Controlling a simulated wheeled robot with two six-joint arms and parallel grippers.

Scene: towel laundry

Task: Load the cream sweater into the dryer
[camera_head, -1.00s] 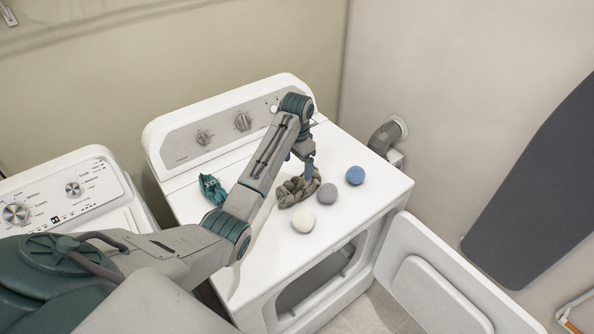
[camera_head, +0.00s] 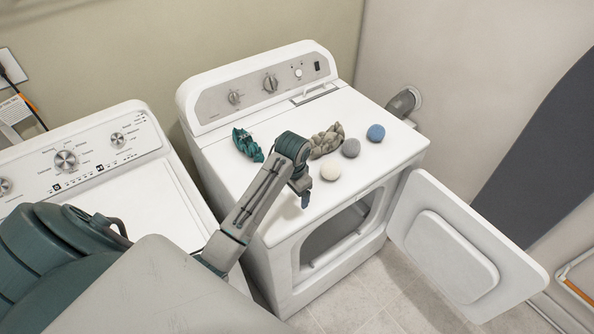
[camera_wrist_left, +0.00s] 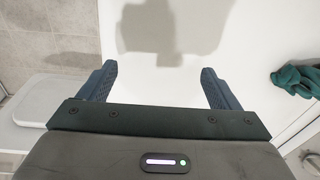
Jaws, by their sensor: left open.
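The dryer (camera_head: 285,221) stands with its round-cornered front opening (camera_head: 335,236) uncovered and its door (camera_head: 455,250) swung open to the right. No clearly cream sweater shows; a crumpled taupe knit cloth (camera_head: 327,139) lies on the dryer top, and I cannot tell whether it is the sweater. My left gripper (camera_head: 305,199) is over the front edge area of the dryer top, pointing down. In the left wrist view its two fingers (camera_wrist_left: 160,86) are spread with nothing between them, above the white top. My right gripper is not in view.
A teal cloth (camera_head: 247,145) lies at the left of the dryer top. A cream ball (camera_head: 330,172), a grey ball (camera_head: 351,148) and a blue ball (camera_head: 376,132) sit at its right. A washer (camera_head: 130,176) stands to the left. A dark board (camera_head: 540,165) leans at the right wall.

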